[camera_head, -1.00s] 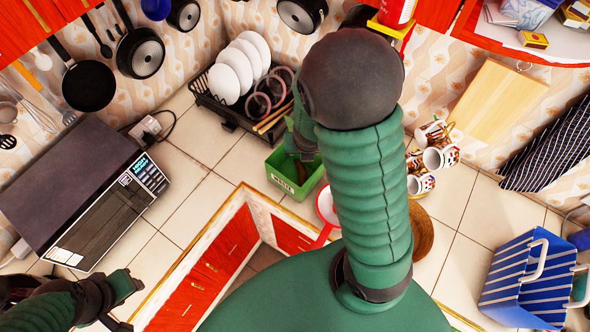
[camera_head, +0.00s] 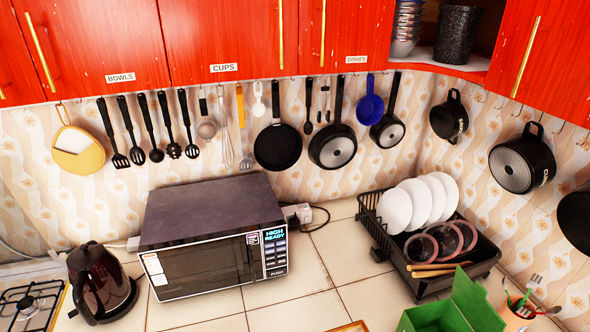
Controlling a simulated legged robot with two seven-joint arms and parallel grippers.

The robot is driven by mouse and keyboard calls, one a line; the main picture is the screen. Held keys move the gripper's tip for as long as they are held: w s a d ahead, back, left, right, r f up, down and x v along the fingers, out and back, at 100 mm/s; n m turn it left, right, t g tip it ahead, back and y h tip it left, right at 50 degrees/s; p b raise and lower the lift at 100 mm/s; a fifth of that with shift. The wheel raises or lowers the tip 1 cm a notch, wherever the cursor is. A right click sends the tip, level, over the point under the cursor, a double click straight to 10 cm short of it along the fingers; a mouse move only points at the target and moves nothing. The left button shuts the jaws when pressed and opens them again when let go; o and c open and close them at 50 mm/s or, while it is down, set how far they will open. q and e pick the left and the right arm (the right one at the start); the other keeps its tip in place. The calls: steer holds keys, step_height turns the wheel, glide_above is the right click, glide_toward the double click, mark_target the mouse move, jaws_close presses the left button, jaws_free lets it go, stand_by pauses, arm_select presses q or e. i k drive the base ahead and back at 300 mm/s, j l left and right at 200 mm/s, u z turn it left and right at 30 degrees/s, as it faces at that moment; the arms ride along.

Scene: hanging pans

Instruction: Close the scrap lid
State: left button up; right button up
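The green scrap box (camera_head: 438,318) is at the bottom edge of the head view, right of the middle, and its lower part is cut off. Its green lid (camera_head: 476,300) stands raised on the right side of the box, so the box is open. Neither of my grippers is in view, so their places relative to the lid are hidden.
A black dish rack (camera_head: 432,284) with white plates stands behind the box. A cup with utensils (camera_head: 517,312) is right of the lid. A microwave (camera_head: 212,250) and a kettle (camera_head: 100,284) are at the left. Pans hang on the wall. The tiled counter (camera_head: 330,285) is clear in the middle.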

mark_target(470, 297)
steer(key=z, duration=1.35)
